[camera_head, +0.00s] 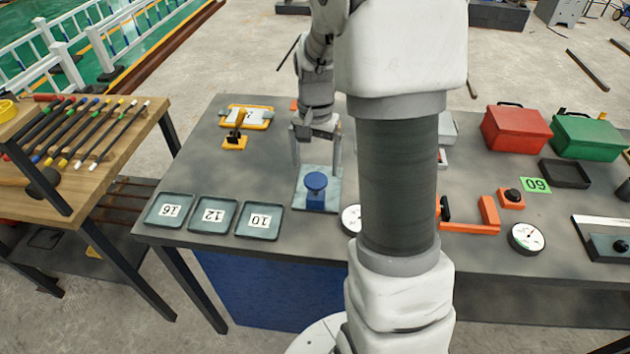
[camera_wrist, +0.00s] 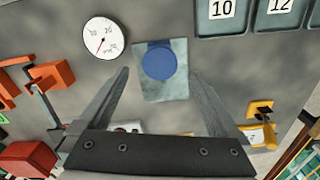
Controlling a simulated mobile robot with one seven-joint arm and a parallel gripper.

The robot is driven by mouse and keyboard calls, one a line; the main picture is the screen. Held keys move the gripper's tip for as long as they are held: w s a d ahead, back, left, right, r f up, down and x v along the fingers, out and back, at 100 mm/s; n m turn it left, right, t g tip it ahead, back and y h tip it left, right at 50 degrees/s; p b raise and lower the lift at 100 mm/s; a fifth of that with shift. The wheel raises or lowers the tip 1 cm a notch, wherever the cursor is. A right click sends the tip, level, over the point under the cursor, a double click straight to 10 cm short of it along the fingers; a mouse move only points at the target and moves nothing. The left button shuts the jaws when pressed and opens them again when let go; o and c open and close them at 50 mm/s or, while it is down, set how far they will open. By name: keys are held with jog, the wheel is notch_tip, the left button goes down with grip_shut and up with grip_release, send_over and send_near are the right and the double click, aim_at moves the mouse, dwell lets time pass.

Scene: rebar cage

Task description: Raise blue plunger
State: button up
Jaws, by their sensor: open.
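The blue plunger (camera_head: 316,186) has a round blue top and stands on a pale square plate (camera_head: 329,199) on the grey bench. In the wrist view its round top (camera_wrist: 159,62) shows near the plate's middle, ahead of my fingers. My gripper (camera_head: 316,160) is above and behind the plunger in the head view, pointing down. In the wrist view its two fingers (camera_wrist: 160,85) are spread wide, one on each side of the plate, with nothing between the tips. The fingers do not appear to touch the plunger. The plunger's lower part is hidden from above in the wrist view.
Numbered trays (camera_head: 212,215) lie left of the plate. A round white gauge (camera_wrist: 102,38) lies close by on its other side. An orange clamp-like fixture (camera_head: 470,214) stands right of my arm. A yellow-framed board (camera_head: 247,117) lies behind left.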

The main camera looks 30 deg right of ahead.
aim_at(316, 180)
notch_tip(316, 180, down, 7)
jog(key=shift+r, duration=0.1)
dwell(0.3)
grip_shut()
dwell(0.4)
